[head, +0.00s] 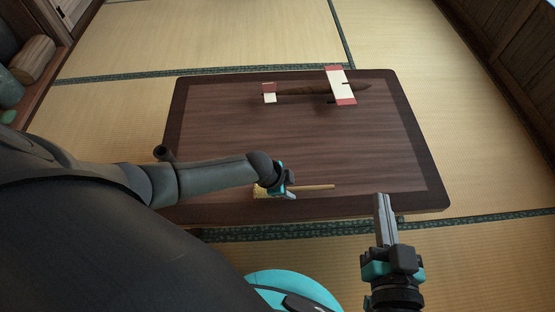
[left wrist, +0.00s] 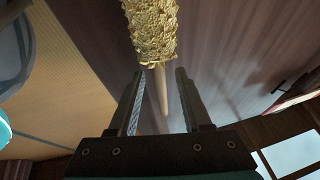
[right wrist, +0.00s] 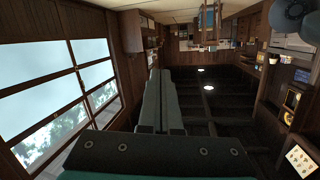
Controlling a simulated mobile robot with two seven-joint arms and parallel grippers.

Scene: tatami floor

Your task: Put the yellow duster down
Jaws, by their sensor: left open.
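The yellow duster (head: 259,191) lies at the front edge of the dark wooden table (head: 300,135), its thin wooden handle pointing right. In the left wrist view its fluffy yellow head (left wrist: 150,30) is beyond the fingertips, and its handle runs between the two fingers with gaps on both sides. My left gripper (head: 288,190) is open over the duster and hides part of it in the head view. My right gripper (head: 385,207) is shut and empty, in front of the table's right front corner; its fingers are together in the right wrist view (right wrist: 160,98).
The middle of the table is clear. A shelf with rounded objects (head: 33,60) stands at the far left. Tatami floor surrounds the table.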

